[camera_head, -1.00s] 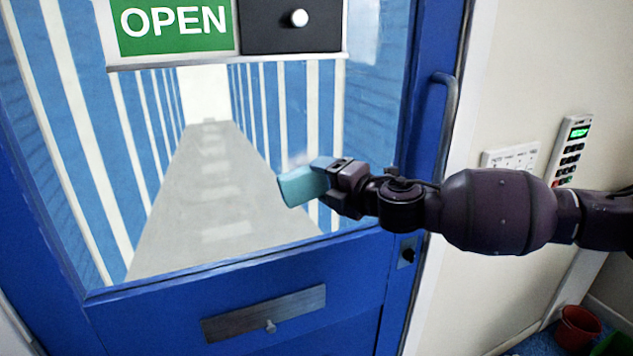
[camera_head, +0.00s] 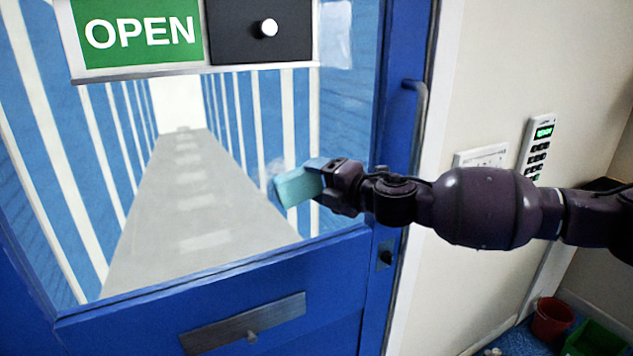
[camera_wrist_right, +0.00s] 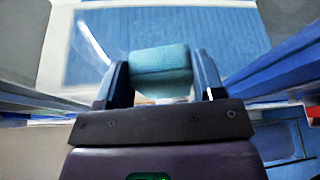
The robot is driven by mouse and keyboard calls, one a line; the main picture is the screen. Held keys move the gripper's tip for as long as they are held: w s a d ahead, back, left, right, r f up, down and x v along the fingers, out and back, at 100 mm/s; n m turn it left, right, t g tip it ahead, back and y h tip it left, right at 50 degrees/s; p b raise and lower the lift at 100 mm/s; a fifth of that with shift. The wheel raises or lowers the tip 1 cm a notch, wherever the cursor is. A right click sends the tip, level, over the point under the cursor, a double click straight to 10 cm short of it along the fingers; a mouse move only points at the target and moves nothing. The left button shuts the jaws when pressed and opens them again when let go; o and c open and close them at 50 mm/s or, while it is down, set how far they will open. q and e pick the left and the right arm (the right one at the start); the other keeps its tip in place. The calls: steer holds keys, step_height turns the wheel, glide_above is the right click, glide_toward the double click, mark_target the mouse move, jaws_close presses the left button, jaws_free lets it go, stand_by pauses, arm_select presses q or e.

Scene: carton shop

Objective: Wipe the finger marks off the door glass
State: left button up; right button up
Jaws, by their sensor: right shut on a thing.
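The blue door's glass pane (camera_head: 185,225) fills the left and middle of the head view. A faint whitish smear (camera_head: 273,170) shows on the glass just left of and above the cloth. Another pale hazy patch (camera_head: 336,35) shows higher up, near the right edge of the pane. My right gripper (camera_head: 318,180) is shut on a light blue cloth or sponge (camera_head: 297,187), in front of the lower right glass. The right wrist view shows the blue pad (camera_wrist_right: 160,72) between the two fingers. I cannot tell whether it touches the glass. My left gripper is not in view.
The door handle (camera_head: 418,125), a wall keypad (camera_head: 537,145) and a switch plate (camera_head: 482,157) are right. A red bucket (camera_head: 552,320) and green bin (camera_head: 594,340) stand on the floor.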

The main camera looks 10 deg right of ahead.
mark_target(281, 185)
steer(key=shift+d+r, duration=0.1)
steer(key=shift+r, duration=0.5)
steer(key=shift+s+a+f, duration=0.1)
steer(key=shift+s+a, duration=0.15)
steer(key=shift+a, duration=0.45)
steer(key=shift+s+a+r, duration=0.1)
steer(key=shift+s+a, duration=0.15)
steer(key=shift+a, duration=0.4)
steer(key=shift+s+a+f, duration=0.1)
steer(key=shift+s+a, duration=0.15)
steer(key=shift+a, duration=0.45)
steer(key=shift+s+a, duration=0.25)
steer(key=shift+a, duration=0.7)
steer(key=shift+s+a, duration=0.25)
steer(key=shift+a, duration=0.65)
steer(key=shift+r, duration=0.8)
steer(key=shift+w+d, duration=0.3)
steer(key=shift+d, duration=0.5)
steer(key=shift+w+d, duration=0.25)
steer(key=shift+d, duration=0.55)
steer(key=shift+w+d, duration=0.3)
steer(key=shift+d, duration=0.5)
steer(key=shift+w+d, duration=0.2)
steer(key=shift+d, duration=0.55)
steer(key=shift+w+d, duration=0.2)
steer(key=shift+d, duration=0.5)
steer(key=s+d, duration=0.1)
steer(key=s, duration=0.4)
steer(key=shift+s+d, duration=0.35)
steer(key=shift+s, duration=0.05)
